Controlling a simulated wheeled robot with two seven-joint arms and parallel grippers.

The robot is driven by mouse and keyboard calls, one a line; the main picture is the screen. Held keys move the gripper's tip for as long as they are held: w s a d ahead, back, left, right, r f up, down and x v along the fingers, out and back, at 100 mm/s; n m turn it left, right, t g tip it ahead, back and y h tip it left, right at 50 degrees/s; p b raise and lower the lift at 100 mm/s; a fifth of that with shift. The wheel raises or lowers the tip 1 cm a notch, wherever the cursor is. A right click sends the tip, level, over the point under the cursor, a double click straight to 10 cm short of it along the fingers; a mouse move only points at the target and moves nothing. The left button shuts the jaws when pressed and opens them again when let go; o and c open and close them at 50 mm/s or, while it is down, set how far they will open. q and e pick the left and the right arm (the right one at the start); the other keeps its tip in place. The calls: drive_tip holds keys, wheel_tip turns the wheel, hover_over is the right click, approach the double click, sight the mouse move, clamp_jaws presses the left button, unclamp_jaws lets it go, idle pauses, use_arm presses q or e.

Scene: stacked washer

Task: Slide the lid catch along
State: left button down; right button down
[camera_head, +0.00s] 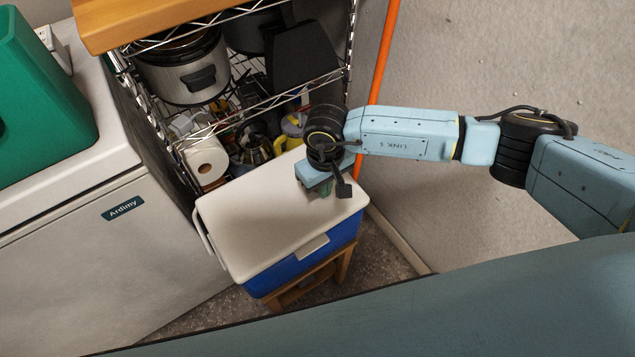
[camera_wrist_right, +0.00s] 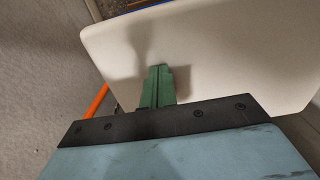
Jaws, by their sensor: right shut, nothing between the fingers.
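A blue cooler (camera_head: 300,265) with an off-white lid (camera_head: 255,215) sits on a small wooden stool. The lid looks closed. A pale catch (camera_head: 312,247) shows on the front edge of the lid, over the blue body. My right gripper (camera_head: 326,190) is over the right part of the lid, behind and to the right of the catch. In the right wrist view its green fingers (camera_wrist_right: 158,82) are together and empty, with the lid (camera_wrist_right: 215,50) beyond them. I cannot tell whether the fingertips touch the lid. The catch is not identifiable in the wrist view. My left gripper is not in view.
A white chest labelled Ardimy (camera_head: 122,208) stands left, with a green box (camera_head: 40,100) on top. A wire rack behind holds a cooker (camera_head: 185,70) and a paper roll (camera_head: 205,160). An orange pole (camera_head: 384,50) leans by the right wall. The lid top is clear.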

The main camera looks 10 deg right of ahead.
drive_tip(key=shift+w+a+b, duration=0.3)
drive_tip(key=shift+w+b, duration=0.45)
drive_tip(key=shift+w+a+b, duration=0.25)
drive_tip(key=shift+w+b, duration=0.5)
drive_tip(key=shift+s+d+r+p, duration=0.15)
drive_tip(key=shift+r+p, duration=0.6)
drive_tip(key=shift+r, duration=0.45)
drive_tip(key=shift+s+r+p, duration=0.2)
drive_tip(key=shift+r+p, duration=0.6)
drive_tip(key=shift+r, duration=0.35)
drive_tip(key=shift+s+d+r+p, duration=0.15)
drive_tip(key=shift+r+p, duration=0.6)
drive_tip(key=shift+r, duration=0.45)
drive_tip(key=shift+a, duration=0.1)
